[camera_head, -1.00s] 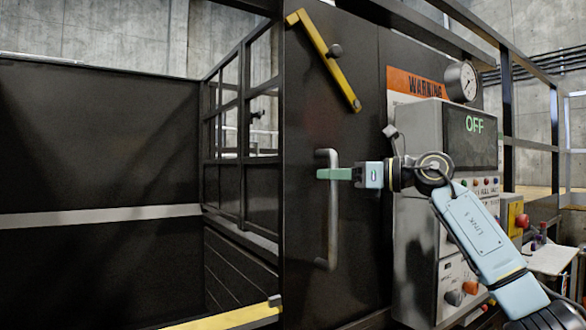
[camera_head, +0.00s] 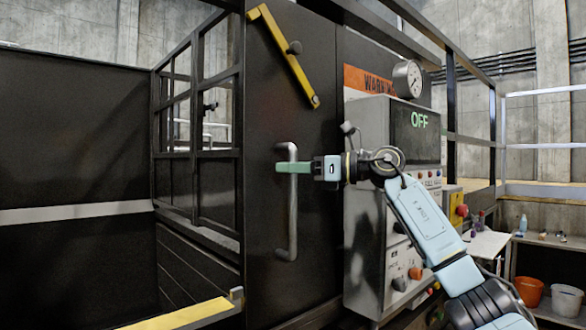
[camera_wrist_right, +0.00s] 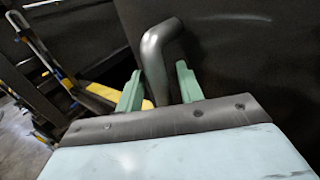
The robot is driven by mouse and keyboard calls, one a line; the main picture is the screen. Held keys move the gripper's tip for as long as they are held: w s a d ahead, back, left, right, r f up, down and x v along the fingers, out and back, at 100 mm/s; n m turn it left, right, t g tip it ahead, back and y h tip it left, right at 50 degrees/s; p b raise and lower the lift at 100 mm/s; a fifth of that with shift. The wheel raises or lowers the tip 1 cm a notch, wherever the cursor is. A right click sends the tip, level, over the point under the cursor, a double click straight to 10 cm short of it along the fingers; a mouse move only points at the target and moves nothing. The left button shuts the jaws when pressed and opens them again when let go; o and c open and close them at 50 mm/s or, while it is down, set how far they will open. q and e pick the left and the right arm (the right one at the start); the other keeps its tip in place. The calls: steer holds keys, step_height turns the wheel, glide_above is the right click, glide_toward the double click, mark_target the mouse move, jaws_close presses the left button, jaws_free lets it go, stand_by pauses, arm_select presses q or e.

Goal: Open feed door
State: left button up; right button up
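The feed door (camera_head: 290,215) is a dark panel with a grey vertical bar handle (camera_head: 293,235) and a yellow slanted bar (camera_head: 283,57) above it. I cannot tell whether the door is ajar. My right gripper (camera_head: 293,167) is at the upper part of the handle, its green fingers level across it. In the right wrist view, the handle (camera_wrist_right: 155,62) stands between the two fingers of the right gripper (camera_wrist_right: 158,88), with a narrow gap showing on each side. The fingers are open around the handle. My left gripper is not in view.
Right of the door stands a grey control box (camera_head: 372,130) reading OFF, with a gauge (camera_head: 407,79) above; my right arm crosses before it. A yellow edge (camera_head: 185,315) lies low at left. Buckets (camera_head: 565,299) stand far right.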

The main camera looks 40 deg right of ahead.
steer(key=b+v, duration=0.3)
steer(key=v, duration=1)
steer(key=shift+s, duration=0.25)
